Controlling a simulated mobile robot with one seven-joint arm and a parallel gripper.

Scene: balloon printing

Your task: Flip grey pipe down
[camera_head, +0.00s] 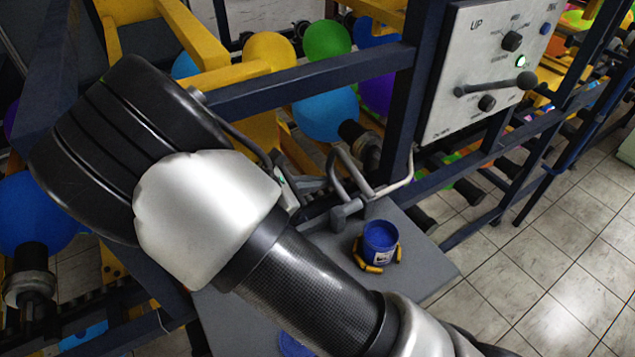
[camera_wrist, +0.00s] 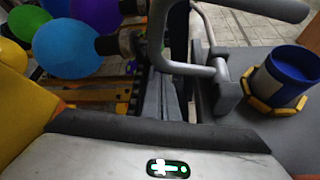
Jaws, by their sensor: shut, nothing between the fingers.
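The grey pipe (camera_head: 388,188) is a bent metal handle on the grey platform, beside the dark blue frame post. It also shows in the wrist view (camera_wrist: 212,72), where it rises and bends over at the top centre and right. My gripper (camera_wrist: 163,112) is shut and empty, its dark fingers together just below and left of the pipe's lower bend. I cannot tell whether they touch the pipe. In the head view my arm's wrist hides most of the gripper.
A blue tub (camera_head: 380,240) in a yellow holder stands on the platform (camera_head: 425,262), right of the pipe. A control panel (camera_head: 490,65) with knobs and a lever is at upper right. Dark blue frame bars and coloured balloons (camera_head: 325,112) crowd the back. Tiled floor lies open at right.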

